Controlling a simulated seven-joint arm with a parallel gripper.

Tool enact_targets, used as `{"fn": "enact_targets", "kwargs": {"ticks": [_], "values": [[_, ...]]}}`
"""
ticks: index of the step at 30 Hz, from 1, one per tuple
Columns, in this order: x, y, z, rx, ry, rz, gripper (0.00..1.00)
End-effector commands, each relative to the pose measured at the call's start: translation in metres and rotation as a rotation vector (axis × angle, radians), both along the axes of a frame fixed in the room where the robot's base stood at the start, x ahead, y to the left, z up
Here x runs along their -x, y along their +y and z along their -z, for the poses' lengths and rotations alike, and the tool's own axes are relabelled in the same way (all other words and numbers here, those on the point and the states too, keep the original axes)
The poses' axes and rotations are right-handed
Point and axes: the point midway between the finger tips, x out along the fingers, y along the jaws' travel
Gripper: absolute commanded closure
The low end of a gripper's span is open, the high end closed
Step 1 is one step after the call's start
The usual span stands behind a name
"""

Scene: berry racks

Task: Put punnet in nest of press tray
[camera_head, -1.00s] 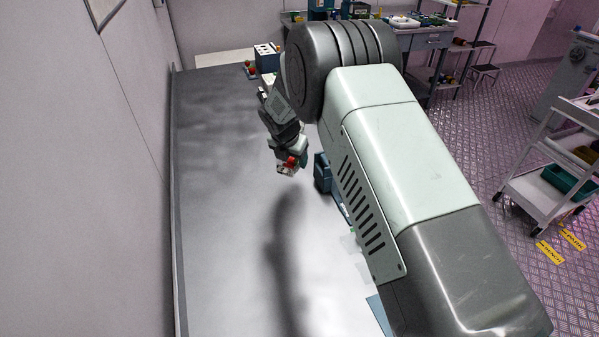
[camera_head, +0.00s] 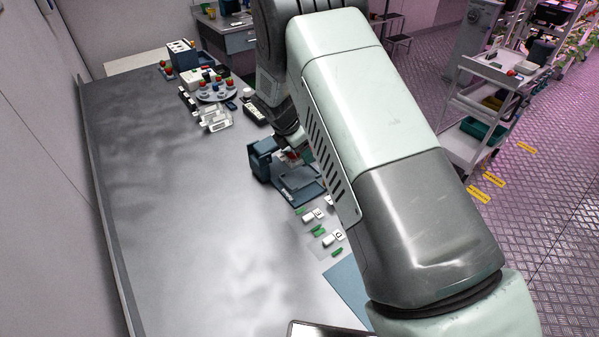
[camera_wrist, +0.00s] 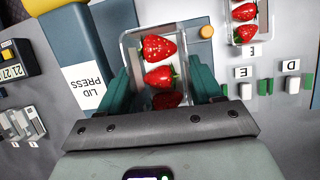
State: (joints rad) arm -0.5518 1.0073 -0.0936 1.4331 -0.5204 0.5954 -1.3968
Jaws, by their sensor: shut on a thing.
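The punnet (camera_wrist: 143,55) is a clear box with red strawberries in it. In the wrist view it sits between the two teal fingers of my gripper (camera_wrist: 165,82), which is shut on it. Its near end is hidden by my gripper. The blue lid press (camera_head: 262,158) stands on the bench in the head view, with its dark blue flat tray (camera_head: 303,187) to its right. The punnet shows there as a small red patch (camera_head: 292,155) below my gripper, close by the press and tray. I cannot tell whether it touches the tray, and the nest is not clearly visible.
A second punnet of strawberries (camera_wrist: 234,22) lies at the upper right of the wrist view, above white letter tags and green pieces. A round turntable with jars (camera_head: 215,92) and clear containers stand farther back. The bench's left side (camera_head: 170,220) is free.

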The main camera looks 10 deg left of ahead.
Motion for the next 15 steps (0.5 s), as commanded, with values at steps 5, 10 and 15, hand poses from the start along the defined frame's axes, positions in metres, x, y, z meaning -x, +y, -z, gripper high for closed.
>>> {"fn": "enact_targets", "kwargs": {"ticks": [5, 10, 15], "values": [[0.0, 0.001, 0.031, 0.0, 0.0, -0.003, 0.73], [0.0, 0.001, 0.043, 0.0, 0.0, -0.003, 0.73], [0.0, 0.001, 0.066, 0.001, 0.001, -0.004, 0.73]]}}
